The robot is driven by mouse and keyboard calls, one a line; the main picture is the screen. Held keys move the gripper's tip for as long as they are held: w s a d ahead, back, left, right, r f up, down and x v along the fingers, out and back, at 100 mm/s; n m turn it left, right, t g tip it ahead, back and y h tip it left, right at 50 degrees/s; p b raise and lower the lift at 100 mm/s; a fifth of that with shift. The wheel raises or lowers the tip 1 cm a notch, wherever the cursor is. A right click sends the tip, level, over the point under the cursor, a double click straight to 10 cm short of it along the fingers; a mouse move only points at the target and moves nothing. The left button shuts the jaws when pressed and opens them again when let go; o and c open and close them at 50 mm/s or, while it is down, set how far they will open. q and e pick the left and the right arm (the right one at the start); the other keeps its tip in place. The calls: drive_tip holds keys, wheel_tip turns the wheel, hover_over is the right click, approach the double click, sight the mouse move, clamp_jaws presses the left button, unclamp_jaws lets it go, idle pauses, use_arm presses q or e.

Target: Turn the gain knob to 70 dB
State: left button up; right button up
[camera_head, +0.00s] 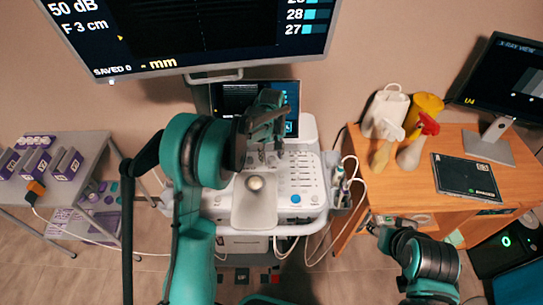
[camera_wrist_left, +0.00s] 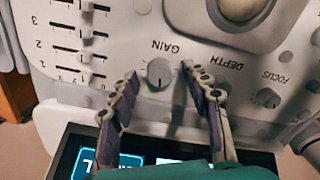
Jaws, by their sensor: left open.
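The grey gain knob (camera_wrist_left: 159,72) sits on the white console panel beside its upside-down GAIN label in the left wrist view. My left gripper (camera_wrist_left: 160,80) is open, with one finger to each side of the knob in the picture; I cannot tell whether either touches it. The depth knob is partly hidden behind the right-hand finger. The focus knob (camera_wrist_left: 267,98) is farther right. In the head view my left gripper (camera_head: 265,120) is over the back of the console (camera_head: 307,205), hiding the knobs. The large monitor (camera_head: 190,35) reads 50 dB. My right gripper (camera_head: 378,226) is near the desk's front edge, its fingers unclear.
A wooden desk (camera_head: 455,200) at right holds bottles, a dark tablet (camera_head: 465,177) and an X-ray screen (camera_head: 510,80). A grey side table (camera_head: 85,160) with purple-and-white boxes stands at left. Cables hang at the console's right side. Slider rows (camera_wrist_left: 90,45) lie left of the gain knob.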

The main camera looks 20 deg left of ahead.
use_arm(q)
clamp_jaws()
drive_tip(key=m, duration=0.5)
drive_tip(key=shift+m, duration=0.3)
drive_tip(key=m, duration=0.5)
drive_tip(key=shift+d+m+p, duration=0.1)
drive_tip(key=shift+m+p, duration=0.2)
drive_tip(key=shift+m, duration=0.4)
